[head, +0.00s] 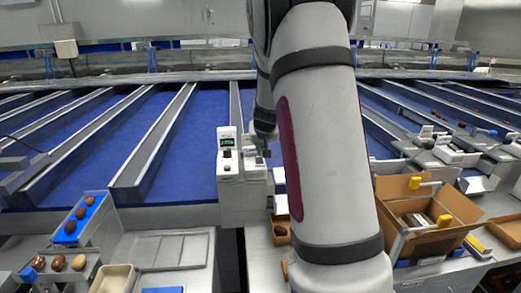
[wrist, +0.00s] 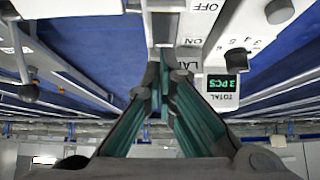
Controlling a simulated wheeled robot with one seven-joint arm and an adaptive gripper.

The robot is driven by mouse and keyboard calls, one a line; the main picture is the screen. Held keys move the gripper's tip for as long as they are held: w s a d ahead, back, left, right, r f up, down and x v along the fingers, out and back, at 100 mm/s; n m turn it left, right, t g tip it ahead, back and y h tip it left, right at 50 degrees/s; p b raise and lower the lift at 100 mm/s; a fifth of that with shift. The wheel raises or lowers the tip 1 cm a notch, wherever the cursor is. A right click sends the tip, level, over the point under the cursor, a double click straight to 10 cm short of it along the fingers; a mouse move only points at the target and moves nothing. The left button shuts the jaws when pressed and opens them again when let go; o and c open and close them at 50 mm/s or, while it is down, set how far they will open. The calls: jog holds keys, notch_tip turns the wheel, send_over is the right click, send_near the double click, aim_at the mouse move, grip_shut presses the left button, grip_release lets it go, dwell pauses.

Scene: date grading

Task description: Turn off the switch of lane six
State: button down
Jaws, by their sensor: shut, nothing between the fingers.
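A white control box (head: 229,150) with a small green display stands at the front end of the lanes, left of my arm in the head view. In the wrist view the box's panel (wrist: 222,45) appears upside down, with OFF and ON lettering, a partly covered label, a display reading 3 PCS and a grey knob (wrist: 278,12) near numbers. Contact cannot be told.
Blue lanes (head: 187,135) with metal dividers run back behind the box. An open cardboard box (head: 402,236) stands right of my arm. A blue tray with dates (head: 97,203) and an empty beige tray (head: 114,280) are at the left front. More lane equipment (head: 440,148) stands right.

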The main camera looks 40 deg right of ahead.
jog(key=r, duration=0.2)
jog(key=shift+s+r+p, duration=0.3)
jog(key=shift+s+p, duration=0.1)
jog(key=s+a+r, duration=0.5)
jog(key=s, duration=0.1)
